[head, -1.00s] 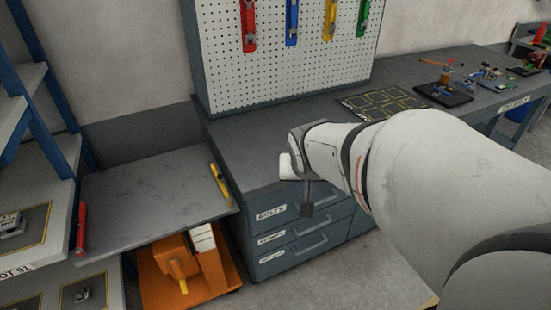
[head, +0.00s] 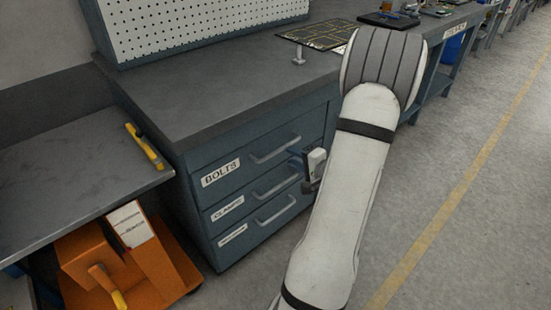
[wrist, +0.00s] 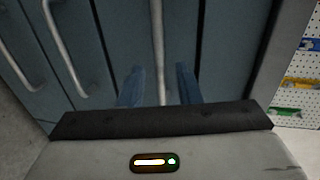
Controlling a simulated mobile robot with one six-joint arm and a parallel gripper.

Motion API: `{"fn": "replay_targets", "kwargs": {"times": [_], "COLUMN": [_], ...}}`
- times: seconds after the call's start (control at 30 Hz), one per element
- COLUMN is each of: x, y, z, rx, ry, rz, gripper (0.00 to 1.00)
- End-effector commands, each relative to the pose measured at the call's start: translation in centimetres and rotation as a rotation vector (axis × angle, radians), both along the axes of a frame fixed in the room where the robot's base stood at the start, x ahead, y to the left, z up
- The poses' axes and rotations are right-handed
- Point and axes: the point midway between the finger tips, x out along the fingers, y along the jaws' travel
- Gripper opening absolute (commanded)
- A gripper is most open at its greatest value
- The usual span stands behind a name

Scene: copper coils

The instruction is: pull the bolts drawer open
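The bolts drawer (head: 234,162) is the top one in the blue-grey bench and looks shut, with a white BOLTS label (head: 221,173). Its bar handle (head: 275,150) is to the right of the label. My gripper (head: 299,161) is in front of the drawers, by the right end of that handle, partly hidden by my arm. In the wrist view my gripper (wrist: 159,72) is open, its two blue fingers apart. The bolts handle (wrist: 158,40) runs between them in the picture, with gaps on both sides; depth is hard to tell.
Two more drawers with handles (head: 276,185) lie below, both shut. A grey table (head: 75,185) with a yellow tool (head: 144,147) stands at left, above an orange cart (head: 165,262). The floor (head: 430,200) at right is clear.

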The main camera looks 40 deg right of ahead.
Motion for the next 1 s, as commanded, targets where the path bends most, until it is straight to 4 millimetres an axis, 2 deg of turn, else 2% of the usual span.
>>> {"fn": "replay_targets", "kwargs": {"times": [0.13, 0.4, 0.57, 0.9, 1.0], "x": [0.7, 4.8, 6.5, 7.0, 7.0], "y": [0.1, 0.3, 0.3, 0.2, 0.2], "z": [-0.7, -1.6, -1.8, -1.8, -1.8], "rx": [0.029, 0.026, 0.024, 0.025, 0.025], "ry": [-0.013, -0.015, -0.014, -0.013, -0.013], "rz": [0.004, -0.002, -0.005, -0.009, -0.009], "gripper": [0.31, 0.31, 0.31, 0.31, 0.24]}}
